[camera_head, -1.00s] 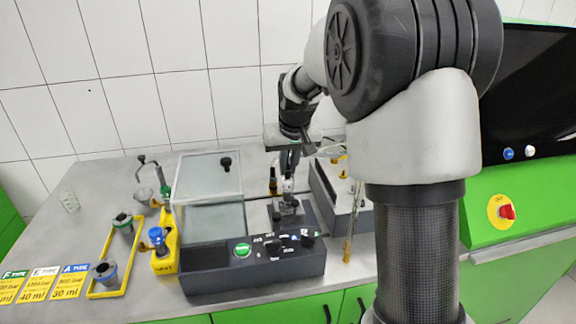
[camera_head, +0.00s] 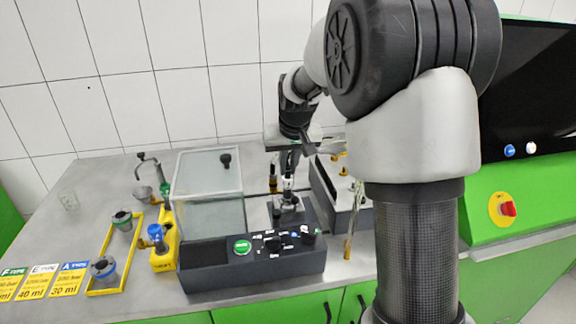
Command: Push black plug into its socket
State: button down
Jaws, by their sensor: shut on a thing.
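My gripper (camera_head: 288,191) points down over the testbench, to the right of the glass cover and behind the control panel. Its fingers are shut on a small dark piece, which I take for the black plug (camera_head: 287,202). The piece is low, close to a grey block on the bench. The socket cannot be made out; the gripper and the front panel crowd that spot. I cannot tell whether the plug is in the socket or just above it.
The glass cover (camera_head: 209,190) stands left of my gripper. The control panel (camera_head: 212,272) with a green button (camera_head: 243,247) and knobs is in front. A grey unit (camera_head: 343,205) is close on the right. A dark bottle-like part (camera_head: 273,180) stands just left of the fingers.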

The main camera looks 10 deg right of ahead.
jog(key=shift+f, duration=0.3)
dwell(0.8)
jog(key=c, duration=1.7)
grip_release()
jog(key=shift+r+p, duration=2.35)
jog(key=shift+r, duration=1.2)
jog(key=s+r+p, duration=0.2)
jog(key=s+r, duration=0.4)
jog(key=s, duration=0.6)
jog(key=s+r+p, duration=0.1)
jog(key=s+r, duration=0.6)
jog(key=s, duration=0.4)
jog(key=shift+t, duration=0.5)
jog(key=s, duration=0.3)
jog(key=s+f, duration=0.1)
jog(key=s, duration=0.2)
jog(key=s+p, duration=0.1)
jog(key=s, duration=0.3)
jog(key=shift+s+f, duration=0.1)
jog(key=shift+f, duration=0.15)
